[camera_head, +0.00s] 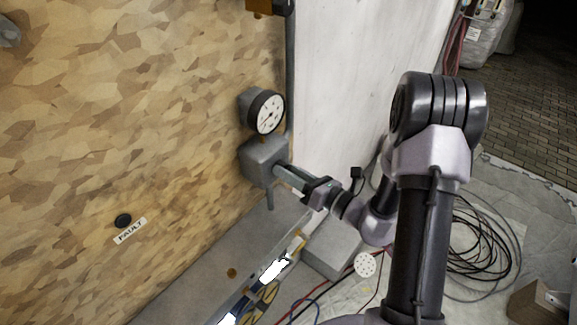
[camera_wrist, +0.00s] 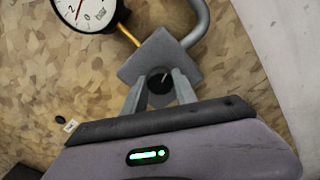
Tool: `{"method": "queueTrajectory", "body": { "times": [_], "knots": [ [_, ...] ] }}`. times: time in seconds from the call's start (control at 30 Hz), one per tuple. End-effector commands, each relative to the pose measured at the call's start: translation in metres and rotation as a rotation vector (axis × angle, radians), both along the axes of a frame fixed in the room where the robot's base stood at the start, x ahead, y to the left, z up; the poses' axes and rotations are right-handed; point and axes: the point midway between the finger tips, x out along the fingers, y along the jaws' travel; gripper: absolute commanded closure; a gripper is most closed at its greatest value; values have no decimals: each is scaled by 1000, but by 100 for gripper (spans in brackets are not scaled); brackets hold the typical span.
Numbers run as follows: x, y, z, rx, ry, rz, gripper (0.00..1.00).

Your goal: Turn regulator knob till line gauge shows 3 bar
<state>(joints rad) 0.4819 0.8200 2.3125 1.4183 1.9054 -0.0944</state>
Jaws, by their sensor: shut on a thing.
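The line gauge (camera_head: 267,112) is a round white dial with a dark rim on the wood-chip board. In the wrist view the gauge (camera_wrist: 84,10) is cut off by the top edge; a red needle and the figures 2 and 0 show, but I cannot tell the exact reading. The grey regulator body (camera_head: 262,158) sits just below the gauge. Its dark round knob (camera_wrist: 160,80) shows in the wrist view between my two fingers. My gripper (camera_wrist: 159,88) is shut on the knob, coming from the right in the head view (camera_head: 281,172).
A grey pipe (camera_head: 291,70) runs up beside the regulator, along the pale wall panel (camera_head: 345,70). A black button (camera_head: 123,220) and a FAULT label (camera_head: 130,231) are on the board at lower left. Coiled cables (camera_head: 480,245) and a grey box (camera_head: 332,250) lie on the sheeted floor.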

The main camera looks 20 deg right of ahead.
Motion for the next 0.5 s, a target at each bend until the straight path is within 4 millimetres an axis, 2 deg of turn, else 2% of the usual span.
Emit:
{"method": "queueTrajectory", "body": {
  "times": [0.5],
  "knots": [
    [0, -1, 1, 333, 243, 0, 100]
  ]
}}
